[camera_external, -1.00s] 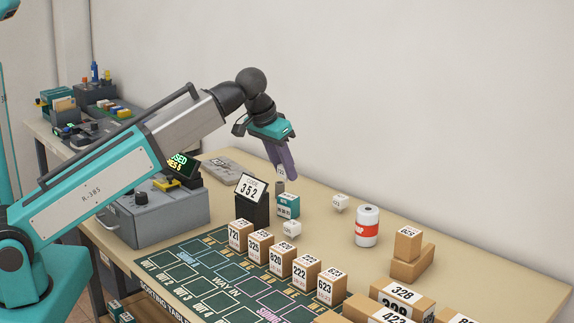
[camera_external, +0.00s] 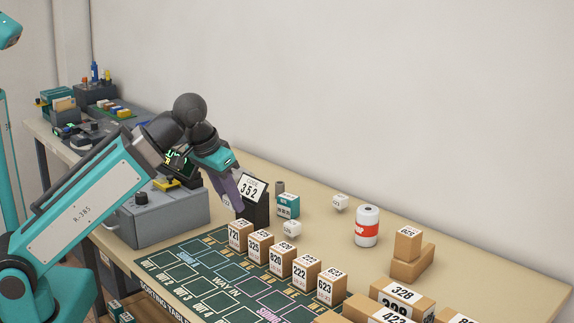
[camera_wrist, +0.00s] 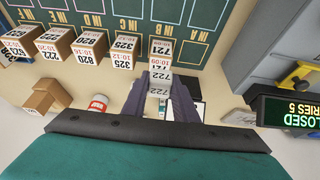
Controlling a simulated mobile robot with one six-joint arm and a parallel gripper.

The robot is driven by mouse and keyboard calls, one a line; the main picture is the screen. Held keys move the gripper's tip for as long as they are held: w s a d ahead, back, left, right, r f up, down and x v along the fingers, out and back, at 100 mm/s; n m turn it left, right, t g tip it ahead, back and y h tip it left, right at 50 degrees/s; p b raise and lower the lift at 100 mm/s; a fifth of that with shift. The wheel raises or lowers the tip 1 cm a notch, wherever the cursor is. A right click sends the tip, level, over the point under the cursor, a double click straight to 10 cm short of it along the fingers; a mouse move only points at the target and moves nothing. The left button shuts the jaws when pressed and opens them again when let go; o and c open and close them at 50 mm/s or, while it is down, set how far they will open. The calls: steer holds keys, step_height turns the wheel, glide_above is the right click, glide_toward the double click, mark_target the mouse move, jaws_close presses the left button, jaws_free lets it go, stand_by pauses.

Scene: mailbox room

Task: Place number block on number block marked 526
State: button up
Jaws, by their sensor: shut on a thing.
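My gripper (camera_external: 238,207) is low at the near left end of the row of number blocks, beside the code stand. In the wrist view my gripper (camera_wrist: 160,85) is shut on a small white block (camera_wrist: 159,84) whose faces seem to read 722. The held block is hard to make out in the external view. The brown number block 721 (camera_external: 238,236) stands just by the fingertips; it also shows in the wrist view (camera_wrist: 160,50). I cannot read 526 on any block. A brown block (camera_external: 408,244) on a brown box has an unclear number.
More brown number blocks (camera_external: 283,258) stand in a row on the green mat (camera_external: 165,260). Two loose white cubes (camera_external: 340,203), a teal block (camera_external: 288,206) and a red-and-white can (camera_external: 367,226) stand behind. The code stand (camera_external: 252,198) reads 352. A grey machine (camera_external: 165,220) is at left.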

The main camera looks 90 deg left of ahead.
steer(key=shift+s+d+f, duration=0.1)
steer(key=shift+s+d, duration=0.2)
steer(key=shift+s, duration=0.1)
steer(key=shift+w+a, duration=0.1)
steer(key=shift+w, duration=0.05)
steer(key=p, duration=0.1)
steer(key=w+p, duration=0.1)
steer(key=shift+w+a+p, duration=0.1)
steer(key=shift+a+p, duration=0.15)
steer(key=shift+p, duration=0.05)
steer(key=w+p, duration=0.1)
steer(key=p, duration=0.1)
steer(key=w+a+p, duration=0.1)
steer(key=w+p, duration=0.1)
steer(key=p, duration=0.1)
steer(key=shift+w+a+p, duration=0.15)
steer(key=shift+a+p, duration=0.1)
steer(key=shift+p, duration=0.1)
steer(key=w+p, duration=0.1)
steer(key=p, duration=0.1)
steer(key=a+p, duration=0.1)
steer(key=p, duration=0.2)
steer(key=shift+w+f, duration=0.1)
steer(key=shift+w, duration=0.3)
steer(key=shift+w+a+f+p, duration=0.1)
steer(key=shift+w+p, duration=0.25)
steer(key=shift+p, duration=0.9)
